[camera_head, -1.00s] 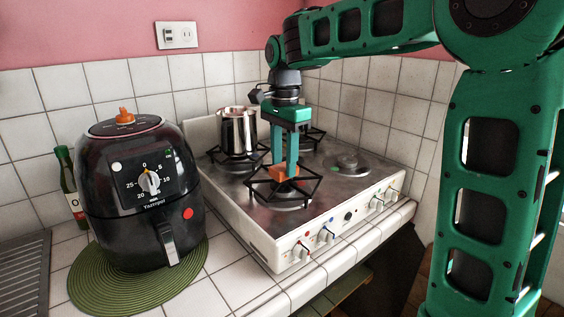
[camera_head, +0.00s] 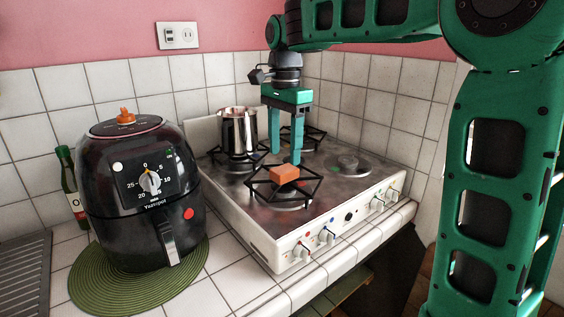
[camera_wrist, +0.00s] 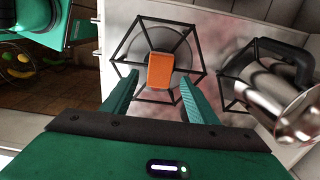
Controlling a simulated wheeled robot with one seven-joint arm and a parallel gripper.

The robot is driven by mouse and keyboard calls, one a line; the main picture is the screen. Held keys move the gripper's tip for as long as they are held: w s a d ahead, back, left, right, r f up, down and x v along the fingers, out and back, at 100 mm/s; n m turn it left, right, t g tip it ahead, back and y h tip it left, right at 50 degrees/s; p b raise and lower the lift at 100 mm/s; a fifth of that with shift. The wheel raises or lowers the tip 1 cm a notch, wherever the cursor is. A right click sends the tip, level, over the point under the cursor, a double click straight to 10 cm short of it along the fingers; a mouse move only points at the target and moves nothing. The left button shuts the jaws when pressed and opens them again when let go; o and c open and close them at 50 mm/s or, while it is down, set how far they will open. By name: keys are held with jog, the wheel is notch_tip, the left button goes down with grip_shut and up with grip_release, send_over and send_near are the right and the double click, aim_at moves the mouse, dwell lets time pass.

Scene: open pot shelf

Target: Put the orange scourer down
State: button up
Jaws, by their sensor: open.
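The orange scourer (camera_head: 284,175) is a small block resting on the front left burner grate (camera_head: 262,186) of the stove. In the wrist view the scourer (camera_wrist: 160,70) lies over the middle of the grate, beyond the fingertips. My gripper (camera_head: 285,157) is open and empty, above the scourer and apart from it. Its two teal fingers point down and also show in the wrist view (camera_wrist: 158,85), with a gap on both sides of the scourer.
A steel pot (camera_head: 238,132) stands on the back left burner, close to my gripper. A black air fryer (camera_head: 140,195) stands on a green round mat (camera_head: 95,290) at the left, with a bottle (camera_head: 70,185) behind it. The stove's right side (camera_head: 350,190) is clear.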

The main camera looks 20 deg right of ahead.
aim_at(284, 169)
notch_tip(284, 169, up, 8)
jog(key=s+d+f+n, duration=0.4)
jog(key=s+d+f, duration=0.7)
jog(key=s+d, duration=0.25)
jog(key=s+d+f+n, duration=0.2)
jog(key=s+f, duration=0.4)
jog(key=s, duration=0.3)
jog(key=s+d+f+n, duration=0.1)
jog(key=s+f+n, duration=0.1)
jog(key=s+f, duration=0.5)
jog(key=shift+s+d+f, duration=0.2)
jog(key=shift+s+d, duration=0.15)
jog(key=shift+s, duration=0.65)
jog(key=shift+w+f, duration=0.2)
jog(key=shift+w, duration=0.45)
jog(key=shift+o, duration=0.6)
